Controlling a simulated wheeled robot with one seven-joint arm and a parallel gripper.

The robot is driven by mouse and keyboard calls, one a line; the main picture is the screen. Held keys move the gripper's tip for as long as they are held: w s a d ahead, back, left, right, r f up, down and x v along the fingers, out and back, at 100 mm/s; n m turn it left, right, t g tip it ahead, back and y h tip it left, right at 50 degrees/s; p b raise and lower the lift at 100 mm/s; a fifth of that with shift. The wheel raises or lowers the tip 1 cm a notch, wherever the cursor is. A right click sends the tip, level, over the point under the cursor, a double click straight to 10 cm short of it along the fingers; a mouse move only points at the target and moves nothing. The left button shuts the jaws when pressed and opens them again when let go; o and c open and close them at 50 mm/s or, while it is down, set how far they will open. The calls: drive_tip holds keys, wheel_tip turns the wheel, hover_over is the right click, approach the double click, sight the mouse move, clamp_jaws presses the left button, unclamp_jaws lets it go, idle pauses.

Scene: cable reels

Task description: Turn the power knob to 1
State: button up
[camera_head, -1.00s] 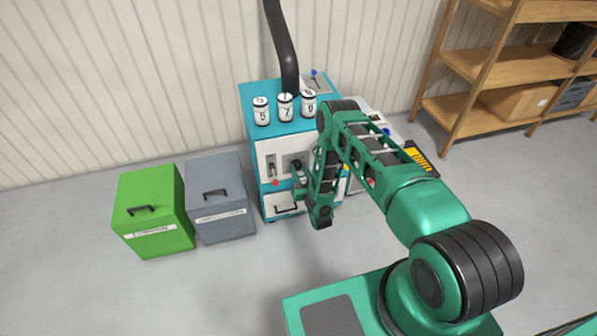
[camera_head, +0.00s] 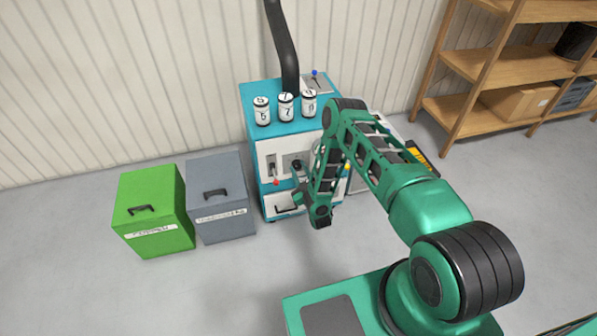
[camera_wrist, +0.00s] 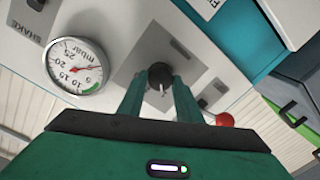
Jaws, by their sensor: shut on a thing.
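The power knob is a round black dial with a pale pointer mark on a grey plate. It shows in the wrist view (camera_wrist: 160,76) and on the front of the teal and white machine in the head view (camera_head: 296,165). In the wrist view the mark points toward my palm; no numbers around the knob are readable. My gripper's two green fingers (camera_wrist: 159,92) stand one on each side of the knob, shut on it. In the head view my gripper (camera_head: 302,184) is at the machine's front, and its fingertip contact cannot be made out there.
A round mbar gauge (camera_wrist: 76,66) sits beside the knob plate. A red ball (camera_wrist: 226,120) is on its other side. Three white numbered cylinders (camera_head: 286,107) stand on top of the machine. Grey (camera_head: 220,195) and green (camera_head: 153,211) bins stand left. Floor in front is clear.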

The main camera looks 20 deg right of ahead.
drive_tip(key=shift+s+a+n, duration=0.1)
drive_tip(key=shift+a+n, duration=0.05)
drive_tip(key=shift+n, duration=0.35)
drive_tip(key=shift+a+n, duration=0.1)
drive_tip(key=shift+n, duration=0.2)
drive_tip(key=o, duration=1)
drive_tip(key=shift+o, duration=0.2)
drive_tip(key=s, duration=1)
drive_tip(key=shift+s+d, duration=0.2)
drive_tip(key=shift+s, duration=0.15)
